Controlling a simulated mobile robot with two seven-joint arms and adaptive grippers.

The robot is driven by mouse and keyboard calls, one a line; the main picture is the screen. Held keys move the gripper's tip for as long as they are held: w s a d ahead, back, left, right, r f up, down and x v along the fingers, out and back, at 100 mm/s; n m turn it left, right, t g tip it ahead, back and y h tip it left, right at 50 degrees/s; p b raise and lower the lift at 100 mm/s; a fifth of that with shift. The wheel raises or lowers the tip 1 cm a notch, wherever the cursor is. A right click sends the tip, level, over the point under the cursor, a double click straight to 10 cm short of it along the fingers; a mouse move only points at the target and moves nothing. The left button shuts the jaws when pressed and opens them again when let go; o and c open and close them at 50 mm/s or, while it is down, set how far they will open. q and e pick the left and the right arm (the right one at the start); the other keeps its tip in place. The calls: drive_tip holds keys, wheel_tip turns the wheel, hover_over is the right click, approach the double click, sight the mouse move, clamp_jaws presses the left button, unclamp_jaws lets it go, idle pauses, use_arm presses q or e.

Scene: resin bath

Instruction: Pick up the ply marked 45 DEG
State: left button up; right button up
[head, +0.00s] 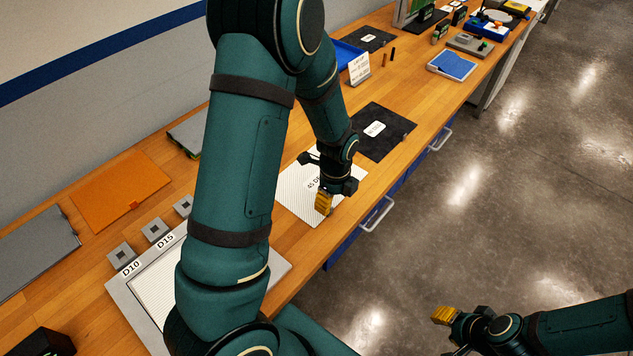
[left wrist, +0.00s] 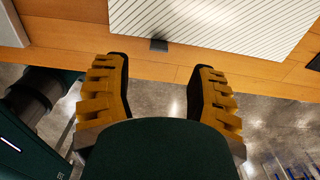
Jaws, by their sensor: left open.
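The ply marked 45 DEG (head: 295,208) is a white sheet with fine diagonal stripes, lying flat on the wooden bench. My left arm and gripper cover part of it and of its label. My left gripper (head: 324,203) is over its front edge side. In the left wrist view the two yellow fingers (left wrist: 158,75) are wide apart with nothing between them. The ply (left wrist: 225,22) lies just beyond the fingertips there, with a small dark tab (left wrist: 158,45) at its edge, roughly centred between them. My right gripper (head: 447,317) hangs over the floor; its opening is unclear.
A black sheet with a white label (head: 392,138) lies behind the ply. A grey-framed tray marked D10 and D15 (head: 118,291) is at the near left, partly behind my arm. An orange folder (head: 120,188) lies left. Drawer handles (head: 378,215) stick out from the bench front.

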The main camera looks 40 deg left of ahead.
use_arm(q)
drive_tip(key=shift+s+a+f, duration=0.1)
drive_tip(key=shift+a+f, duration=0.05)
drive_tip(key=shift+f, duration=1.3)
drive_tip(key=shift+a+f, duration=0.15)
drive_tip(key=shift+f, duration=1.3)
drive_tip(key=shift+c, duration=0.4)
clamp_jaws()
